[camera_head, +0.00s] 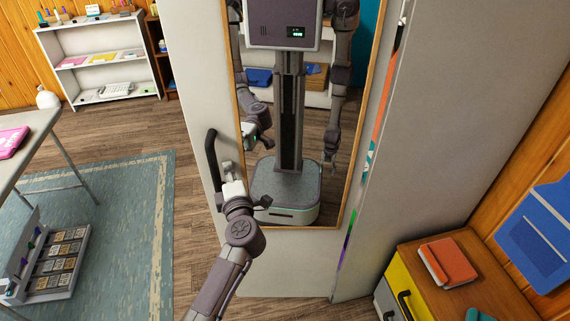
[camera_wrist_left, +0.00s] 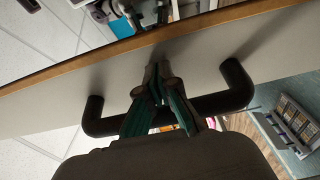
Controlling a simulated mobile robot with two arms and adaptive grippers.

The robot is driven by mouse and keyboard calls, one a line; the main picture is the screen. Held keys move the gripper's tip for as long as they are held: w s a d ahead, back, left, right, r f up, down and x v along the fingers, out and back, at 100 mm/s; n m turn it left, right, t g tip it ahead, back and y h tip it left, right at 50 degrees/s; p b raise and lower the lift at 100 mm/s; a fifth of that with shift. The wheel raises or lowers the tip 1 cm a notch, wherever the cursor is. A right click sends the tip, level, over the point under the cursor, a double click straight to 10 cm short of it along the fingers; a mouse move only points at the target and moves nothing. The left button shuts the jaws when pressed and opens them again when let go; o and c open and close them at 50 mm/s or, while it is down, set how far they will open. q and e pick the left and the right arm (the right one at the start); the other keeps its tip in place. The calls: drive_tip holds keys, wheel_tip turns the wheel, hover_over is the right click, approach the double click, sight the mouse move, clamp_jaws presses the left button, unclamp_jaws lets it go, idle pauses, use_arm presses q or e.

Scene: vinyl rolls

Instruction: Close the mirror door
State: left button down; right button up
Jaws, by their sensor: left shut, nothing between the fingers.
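The mirror door (camera_head: 205,85) is a tall pale panel with a wood-framed mirror (camera_head: 345,185). A dark bar handle (camera_head: 211,155) is on its left part; the handle also shows in the wrist view (camera_wrist_left: 238,84). A narrow gap with coloured rolls (camera_head: 383,95) shows between the door's right edge and the cabinet's side. My left gripper (camera_head: 226,168) is shut and empty, just right of the handle in the head view. In the left wrist view the fingertips (camera_wrist_left: 158,84) overlap the handle bar; I cannot tell whether they touch it. My right gripper shows only as a reflection.
The cabinet's pale side (camera_head: 460,120) is at the right. A drawer unit (camera_head: 445,262) with a red notebook (camera_head: 448,262) stands in front of it. A table (camera_head: 28,135), rug (camera_head: 130,215) and crate (camera_head: 60,262) are at the left. Wood floor is clear by the door's left.

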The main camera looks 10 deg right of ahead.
idle(0.3)
use_arm(q)
drive_tip(key=shift+w+d+b, duration=0.2)
drive_tip(key=shift+w+b, duration=0.3)
drive_tip(key=shift+w, duration=1.3)
drive_tip(key=shift+w+d+b, duration=0.15)
drive_tip(key=shift+w+b, duration=0.2)
drive_tip(key=shift+w, duration=0.2)
drive_tip(key=shift+w+d+b, duration=0.15)
drive_tip(key=shift+w+b, duration=0.2)
drive_tip(key=shift+w, duration=0.2)
drive_tip(key=shift+w+d, duration=0.1)
drive_tip(key=shift+w, duration=0.55)
drive_tip(key=w+b, duration=0.1)
drive_tip(key=w+d+b, duration=0.1)
drive_tip(key=w+b, duration=0.1)
drive_tip(key=shift+w+d, duration=0.2)
drive_tip(key=shift+r, duration=0.1)
